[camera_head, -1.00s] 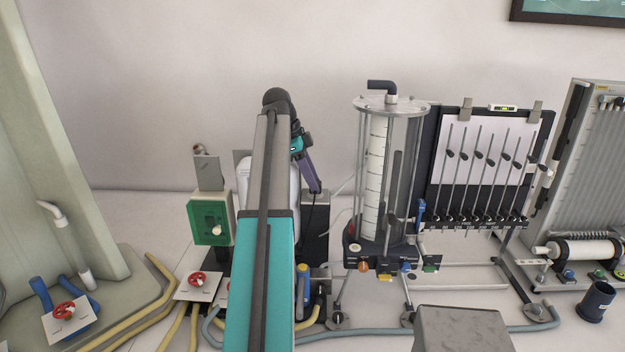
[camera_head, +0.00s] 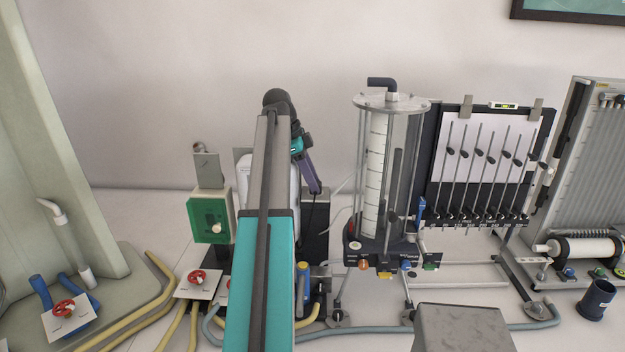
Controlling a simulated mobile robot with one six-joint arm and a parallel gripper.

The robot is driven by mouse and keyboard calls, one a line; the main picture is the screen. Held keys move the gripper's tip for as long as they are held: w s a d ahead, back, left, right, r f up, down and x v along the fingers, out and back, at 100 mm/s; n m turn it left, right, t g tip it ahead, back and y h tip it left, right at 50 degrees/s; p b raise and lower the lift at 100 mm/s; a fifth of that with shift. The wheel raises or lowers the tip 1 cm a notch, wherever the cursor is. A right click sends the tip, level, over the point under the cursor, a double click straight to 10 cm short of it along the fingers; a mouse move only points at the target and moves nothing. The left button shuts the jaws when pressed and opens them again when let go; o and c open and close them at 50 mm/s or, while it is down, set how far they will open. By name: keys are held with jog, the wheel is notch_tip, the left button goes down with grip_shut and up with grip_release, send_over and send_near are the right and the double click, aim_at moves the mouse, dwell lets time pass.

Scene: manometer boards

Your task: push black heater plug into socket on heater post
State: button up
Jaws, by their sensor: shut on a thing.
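My gripper (camera_head: 313,186) shows small beyond my arm, just left of the clear cylinder, pointing down and slightly right. It is shut. The black heater plug is too small and dark to make out at its fingertips, but a thin dark cord (camera_head: 304,225) hangs from there. Below the gripper stands a dark upright box (camera_head: 316,225), partly hidden by my arm. I cannot tell whether this is the heater post, and no socket can be made out. The gripper appears above the box's top, apart from it.
The clear cylinder (camera_head: 398,165) on its black base stands right of the gripper, with a tilted manometer board (camera_head: 490,165) beyond. A green-fronted box (camera_head: 208,219) stands left of my arm. Hoses and red-handled valves (camera_head: 197,277) lie in front. The wall is behind.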

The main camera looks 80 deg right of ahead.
jog(key=shift+f, duration=0.2)
jog(key=o, duration=1.1)
jog(key=shift+w+r, duration=0.1)
jog(key=shift+b+v, duration=0.55)
jog(key=shift+v, duration=0.35)
jog(key=p+v, duration=0.1)
jog(key=v, duration=0.2)
jog(key=shift+p+v, duration=1.2)
jog(key=shift+p, duration=0.3)
